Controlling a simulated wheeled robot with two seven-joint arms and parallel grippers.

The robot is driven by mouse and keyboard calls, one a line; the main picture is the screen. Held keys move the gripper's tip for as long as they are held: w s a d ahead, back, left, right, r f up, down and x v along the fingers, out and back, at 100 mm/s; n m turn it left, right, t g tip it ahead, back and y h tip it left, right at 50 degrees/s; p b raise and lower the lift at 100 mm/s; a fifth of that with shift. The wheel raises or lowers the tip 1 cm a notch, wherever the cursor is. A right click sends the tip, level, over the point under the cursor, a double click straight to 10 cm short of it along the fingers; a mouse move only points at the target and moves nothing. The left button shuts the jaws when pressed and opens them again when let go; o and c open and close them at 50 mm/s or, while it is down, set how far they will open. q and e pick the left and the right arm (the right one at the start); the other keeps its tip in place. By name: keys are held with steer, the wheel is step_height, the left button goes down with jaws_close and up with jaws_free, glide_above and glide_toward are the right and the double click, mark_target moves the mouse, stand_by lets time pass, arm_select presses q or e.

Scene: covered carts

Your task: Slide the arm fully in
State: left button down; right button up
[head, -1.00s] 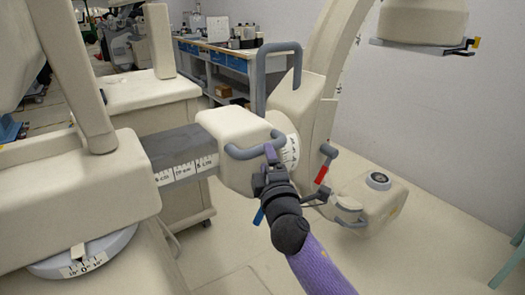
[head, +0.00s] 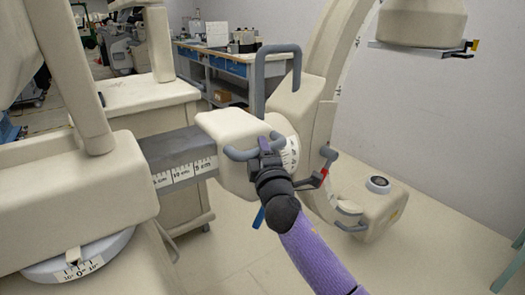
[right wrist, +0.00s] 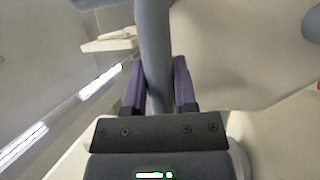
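The grey sliding arm (head: 180,146) of a cream C-arm machine runs out of a cream housing (head: 70,190) on the left. Part of its side scale is exposed, with cm marks. A cream end block (head: 228,125) sits at its right end. A grey curved handle (head: 234,154) is fixed to the block's front. My right gripper (head: 265,150) is at the right part of this handle. In the right wrist view, its two fingers (right wrist: 159,85) stand on either side of the grey handle bar (right wrist: 154,45) and appear closed on it. My left gripper is out of view.
A red-tipped lever (head: 324,172) and the cream C-arm foot (head: 375,205) are to the right. A cream cabinet (head: 150,95) and a workbench (head: 215,65) stand behind. Floor in front is clear.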

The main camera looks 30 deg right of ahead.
jaws_close()
stand_by(1.0)
